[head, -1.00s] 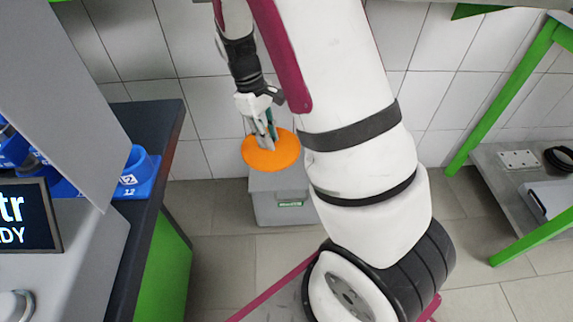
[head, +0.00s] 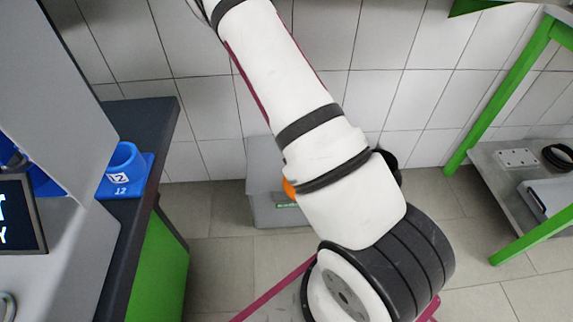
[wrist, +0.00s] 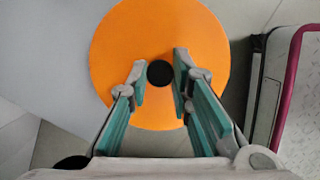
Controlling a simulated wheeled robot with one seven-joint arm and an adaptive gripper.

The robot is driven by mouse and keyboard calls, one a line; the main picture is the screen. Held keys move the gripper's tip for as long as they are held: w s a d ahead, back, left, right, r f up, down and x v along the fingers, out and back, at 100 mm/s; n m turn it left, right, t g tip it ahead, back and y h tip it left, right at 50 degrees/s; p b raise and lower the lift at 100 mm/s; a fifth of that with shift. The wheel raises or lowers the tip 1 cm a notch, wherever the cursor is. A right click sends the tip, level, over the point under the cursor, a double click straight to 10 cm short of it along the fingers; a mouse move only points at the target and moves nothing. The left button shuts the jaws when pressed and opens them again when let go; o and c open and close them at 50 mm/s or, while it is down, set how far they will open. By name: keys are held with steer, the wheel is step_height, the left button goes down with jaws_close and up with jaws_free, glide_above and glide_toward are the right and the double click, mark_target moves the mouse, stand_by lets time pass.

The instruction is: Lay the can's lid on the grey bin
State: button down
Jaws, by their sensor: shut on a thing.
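The can's lid is an orange disc with a dark round knob, seen face-on in the wrist view (wrist: 205,50). My gripper (wrist: 160,75) is shut on the lid, its fingertips on either side of the knob. In the head view only an orange sliver of the lid (head: 289,188) shows beside my arm, which hides my gripper. The grey bin (head: 264,205) stands on the floor by the tiled wall, partly behind my arm. In the wrist view a plain grey surface, apparently the bin's top (wrist: 45,60), lies left of and partly under the lid. Contact between them cannot be told.
A dark-topped bench with green sides (head: 165,250) stands left, with a blue holder (head: 122,170) on it. A green-framed table with a low grey shelf (head: 500,190) stands right. Tiled floor is open around the bin's front.

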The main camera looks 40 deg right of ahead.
steer(key=shift+s+a+f+n, duration=0.15)
steer(key=shift+s+f+n, duration=0.15)
steer(key=shift+s+f, duration=0.25)
steer(key=w+d, duration=0.1)
steer(key=w, duration=0.4)
steer(key=w+d+f, duration=0.1)
steer(key=w, duration=0.4)
steer(key=w+d+b, duration=0.1)
steer(key=w, duration=0.4)
steer(key=shift+d+f, duration=0.2)
steer(key=shift+f, duration=0.15)
steer(key=shift+w+d+f+b, duration=0.1)
steer(key=shift+w+f+b, duration=0.1)
steer(key=shift+f+b, duration=0.55)
steer(key=shift+w+f+b, duration=0.15)
steer(key=shift+f+b, duration=0.2)
steer(key=shift+f, duration=0.65)
steer(key=shift+f, duration=0.1)
steer(key=c, duration=1.4)
jaws_free()
steer(key=shift+c, duration=0.2)
